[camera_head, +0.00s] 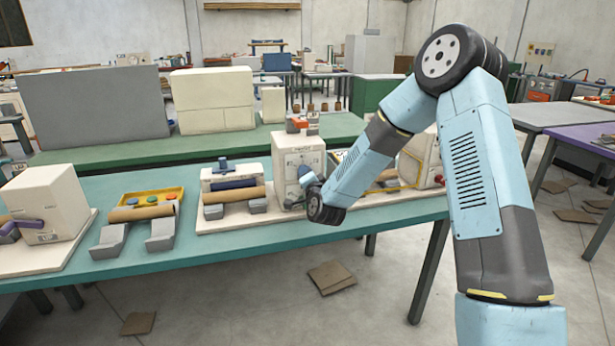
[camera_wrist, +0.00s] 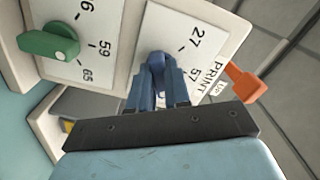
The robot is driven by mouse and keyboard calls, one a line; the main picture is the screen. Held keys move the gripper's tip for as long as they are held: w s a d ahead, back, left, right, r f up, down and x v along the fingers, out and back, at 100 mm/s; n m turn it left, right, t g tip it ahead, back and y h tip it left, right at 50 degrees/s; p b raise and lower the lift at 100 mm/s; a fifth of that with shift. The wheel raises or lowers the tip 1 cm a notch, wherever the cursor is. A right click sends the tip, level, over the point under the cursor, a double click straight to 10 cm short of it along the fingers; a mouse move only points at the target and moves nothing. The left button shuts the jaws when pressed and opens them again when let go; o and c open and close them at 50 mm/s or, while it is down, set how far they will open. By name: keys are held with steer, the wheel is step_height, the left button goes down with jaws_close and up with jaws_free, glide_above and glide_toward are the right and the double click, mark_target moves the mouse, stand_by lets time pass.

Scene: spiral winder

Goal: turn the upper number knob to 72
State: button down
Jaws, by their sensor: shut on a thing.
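In the wrist view a blue knob (camera_wrist: 157,61) stands on a white dial plate (camera_wrist: 205,22) marked 27 and 57 with tick lines. The lettering is turned sideways. My gripper (camera_wrist: 158,82) is shut on this blue knob, its blue fingers at the knob's sides. The knob's pointer and the number it stands at cannot be read. A green knob (camera_wrist: 50,42) sits on a separate plate to the left, marked 59 and 65. In the head view the cream machine (camera_head: 298,160) stands mid-table, with my wrist at its front right; my fingers are mostly hidden there.
An orange lever (camera_wrist: 247,82) sticks out near the PRINT label, close right of my gripper. A brown roll (camera_head: 233,195) on grey rests lies left of the machine on the teal table (camera_head: 250,237). Open floor lies in front.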

steer(key=shift+w+d+r, duration=0.1)
steer(key=shift+w+d, duration=0.15)
steer(key=shift+d, duration=0.1)
steer(key=c, duration=1.1)
jaws_free()
steer(key=shift+a, duration=0.2)
steer(key=shift+s, duration=0.1)
steer(key=shift+a, duration=0.15)
steer(key=v, duration=1.4)
